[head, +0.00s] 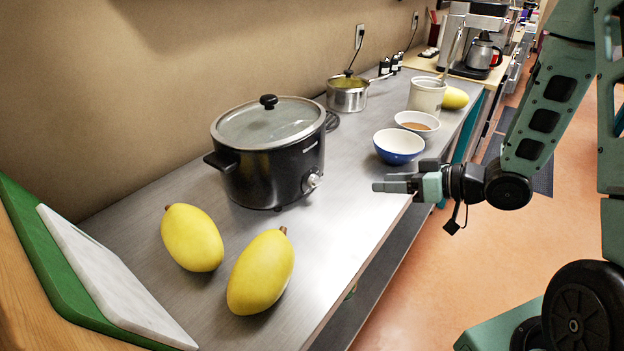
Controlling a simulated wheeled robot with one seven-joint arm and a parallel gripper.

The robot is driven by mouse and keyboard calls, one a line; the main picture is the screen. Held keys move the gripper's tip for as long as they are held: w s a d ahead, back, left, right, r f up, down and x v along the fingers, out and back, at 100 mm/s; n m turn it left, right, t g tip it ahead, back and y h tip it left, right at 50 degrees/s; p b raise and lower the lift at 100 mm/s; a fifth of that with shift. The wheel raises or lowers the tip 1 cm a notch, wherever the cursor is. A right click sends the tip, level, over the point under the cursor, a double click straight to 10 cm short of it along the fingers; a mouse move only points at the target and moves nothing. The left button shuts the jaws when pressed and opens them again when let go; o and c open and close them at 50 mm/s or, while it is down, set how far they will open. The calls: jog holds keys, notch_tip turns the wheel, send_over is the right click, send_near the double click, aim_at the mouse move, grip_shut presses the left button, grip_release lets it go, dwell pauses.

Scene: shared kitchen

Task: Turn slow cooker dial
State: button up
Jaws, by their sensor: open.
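The slow cooker (262,165) is a black oval pot with a glass lid (268,122) and a black lid knob, standing on the steel counter left of centre. Its silver dial (311,181) sits low on the side that faces right, toward the counter's front edge. My gripper (376,187) is to the right of the dial, over the counter's front edge, pointing left at it. A clear gap separates the fingers from the dial. The fingers are seen side-on and nothing shows between them. The dial's markings are too small to read.
Two yellow melons (192,238) lie in front of the cooker. A blue-white bowl (399,147), a white bowl (417,123) and a white crock (427,95) stand beyond my gripper. A saucepan (348,93) is behind the cooker. Cutting boards (110,275) lean at left. The counter between cooker and gripper is clear.

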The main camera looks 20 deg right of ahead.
jog(key=b, duration=0.5)
send_near(319, 183)
jog(key=x, duration=0.9)
jog(key=shift+w, duration=0.1)
jog(key=c, duration=1)
